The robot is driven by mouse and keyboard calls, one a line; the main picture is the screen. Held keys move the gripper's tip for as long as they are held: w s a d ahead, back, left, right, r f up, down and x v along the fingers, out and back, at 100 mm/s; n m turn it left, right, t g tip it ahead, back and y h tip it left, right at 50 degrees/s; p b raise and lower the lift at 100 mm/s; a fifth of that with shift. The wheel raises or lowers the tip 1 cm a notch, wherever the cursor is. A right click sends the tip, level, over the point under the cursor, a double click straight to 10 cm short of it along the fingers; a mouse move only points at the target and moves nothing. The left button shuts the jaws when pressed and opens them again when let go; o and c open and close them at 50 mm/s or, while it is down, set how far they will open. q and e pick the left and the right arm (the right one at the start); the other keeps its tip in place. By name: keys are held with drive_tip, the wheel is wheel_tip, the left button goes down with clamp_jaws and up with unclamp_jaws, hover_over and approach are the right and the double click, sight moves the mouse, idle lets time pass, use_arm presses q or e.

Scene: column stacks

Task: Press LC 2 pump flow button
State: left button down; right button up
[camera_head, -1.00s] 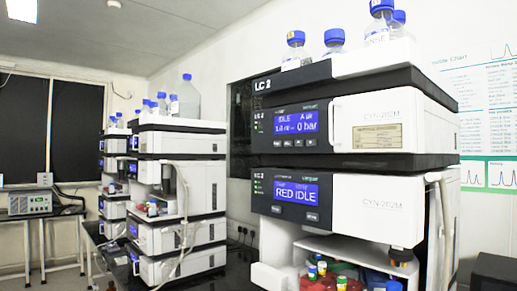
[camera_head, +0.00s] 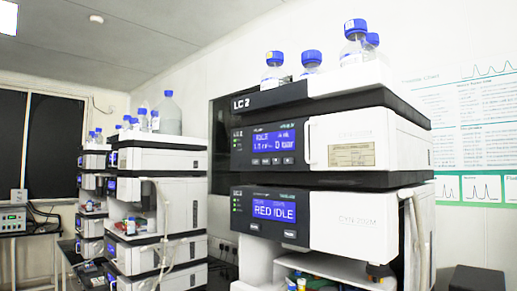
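The LC 2 stack stands at the right of the head view, with its "LC 2" label (camera_head: 241,103) on the top tray's front. Its upper unit, the pump (camera_head: 340,143), has a lit blue display (camera_head: 272,144) with a "bar" reading. A row of several small dark buttons (camera_head: 277,161) runs under that display; their labels are too small to read. Neither of my grippers shows.
Blue-capped bottles (camera_head: 355,45) stand on the LC 2 top tray. Other instrument stacks (camera_head: 155,200) stand further back at the left. Tubing (camera_head: 418,240) hangs at the LC 2 stack's right side. A wall chart (camera_head: 465,120) is behind it.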

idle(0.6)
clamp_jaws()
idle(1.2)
